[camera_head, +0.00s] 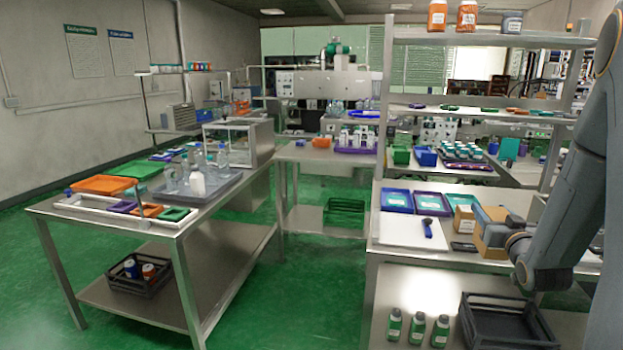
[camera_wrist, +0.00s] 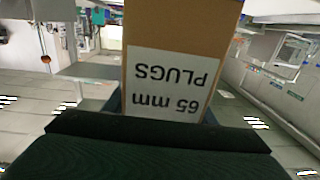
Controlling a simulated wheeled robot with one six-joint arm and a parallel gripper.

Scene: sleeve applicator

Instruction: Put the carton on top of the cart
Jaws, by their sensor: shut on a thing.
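My gripper (camera_head: 499,228) is shut on a brown cardboard carton (camera_wrist: 180,35) with a white label reading "65 mm PLUGS", upside down in the wrist view. In the head view the held carton (camera_head: 494,236) is at the right, over the right-hand bench and partly hidden by my gripper and arm. I cannot tell whether it touches the bench. A smaller carton (camera_head: 464,221) stands just left of it. I cannot pick out the cart for certain in either view; no wheels show on the steel tables.
The right bench (camera_head: 385,238) holds blue and purple trays (camera_head: 432,203), a white board and a dark-handled tool. Shelf uprights rise behind. Below are green bottles (camera_head: 417,328) and a black crate (camera_head: 505,325). A crowded steel table (camera_head: 150,225) stands left; green floor lies between.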

